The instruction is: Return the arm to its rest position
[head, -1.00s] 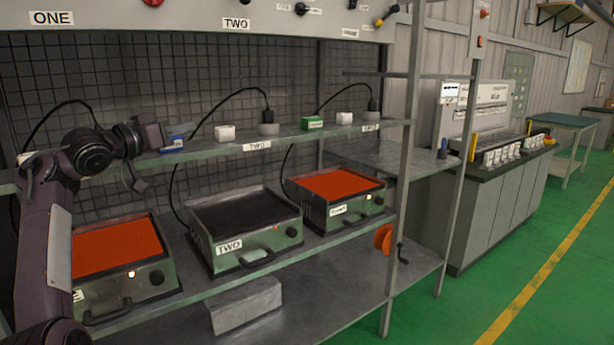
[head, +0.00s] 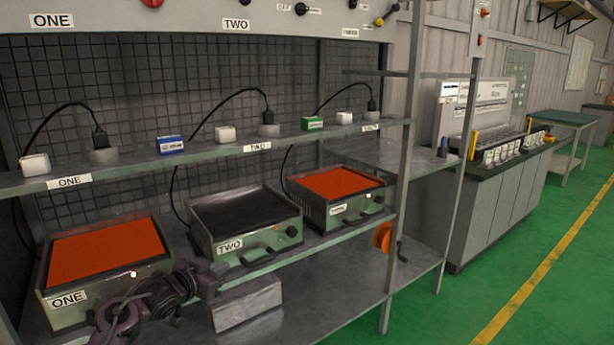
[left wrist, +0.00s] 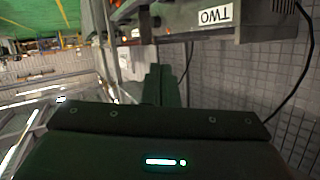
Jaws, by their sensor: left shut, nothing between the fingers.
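My left arm is low at the bottom left of the head view, in front of the heater shelf. Its gripper (head: 212,278) is between heater ONE and the grey block. In the left wrist view its fingers (left wrist: 160,82) are together with nothing between them. Heater ONE (head: 108,248) and the right heater (head: 338,184) have orange-red tops. Heater TWO (head: 244,210) has a dark top. My right gripper is in neither view.
The upper shelf (head: 257,147) carries a blue box (head: 171,145), a green box (head: 312,123), white blocks and plugged cords. A grey block (head: 246,303) lies on the bottom shelf. A shelf post (head: 404,190) stands to the right. Green floor is open farther right.

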